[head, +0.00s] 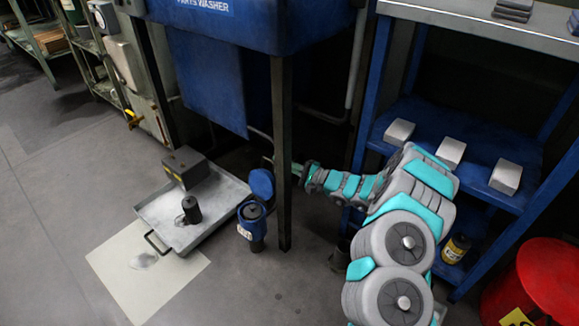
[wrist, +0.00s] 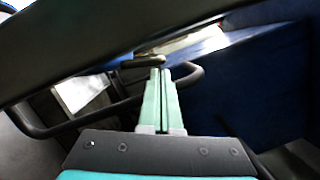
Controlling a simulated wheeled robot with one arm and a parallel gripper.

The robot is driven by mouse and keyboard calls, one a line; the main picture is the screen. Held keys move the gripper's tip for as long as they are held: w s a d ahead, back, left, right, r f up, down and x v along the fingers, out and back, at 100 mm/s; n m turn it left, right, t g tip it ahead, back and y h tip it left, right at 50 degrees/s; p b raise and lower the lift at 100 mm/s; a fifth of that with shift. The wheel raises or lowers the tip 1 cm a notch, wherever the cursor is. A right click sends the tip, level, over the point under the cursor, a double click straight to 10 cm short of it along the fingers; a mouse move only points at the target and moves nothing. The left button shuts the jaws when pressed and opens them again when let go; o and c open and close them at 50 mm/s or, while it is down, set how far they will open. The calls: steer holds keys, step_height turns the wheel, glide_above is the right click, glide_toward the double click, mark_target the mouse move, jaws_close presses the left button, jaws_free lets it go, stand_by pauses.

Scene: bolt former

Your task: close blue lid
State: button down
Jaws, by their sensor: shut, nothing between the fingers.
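The blue lid (head: 261,184) stands raised at the upper right of a blue canister with a dark top (head: 251,226), which stands on the floor beside a metal tray. My gripper (head: 270,161) reaches in from the right, partly hidden behind a dark table leg, with its tip just above the lid in the picture. Whether it touches the lid cannot be told. In the wrist view, the pale green fingers (wrist: 161,76) are together and hold nothing. The lid cannot be made out clearly there.
The dark leg (head: 283,170) of the blue parts washer (head: 240,20) crosses in front of my gripper. A metal tray (head: 222,210) holds a dark box and a black cylinder. A dark curved bar (wrist: 90,122) is close to the fingers. Open floor lies in front (head: 270,290).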

steer(key=shift+a, duration=0.15)
steer(key=shift+s+a+r+n+b, duration=0.4)
steer(key=shift+s+a+n+b, duration=0.15)
steer(key=shift+n+b, duration=0.35)
steer(key=shift+d, duration=0.1)
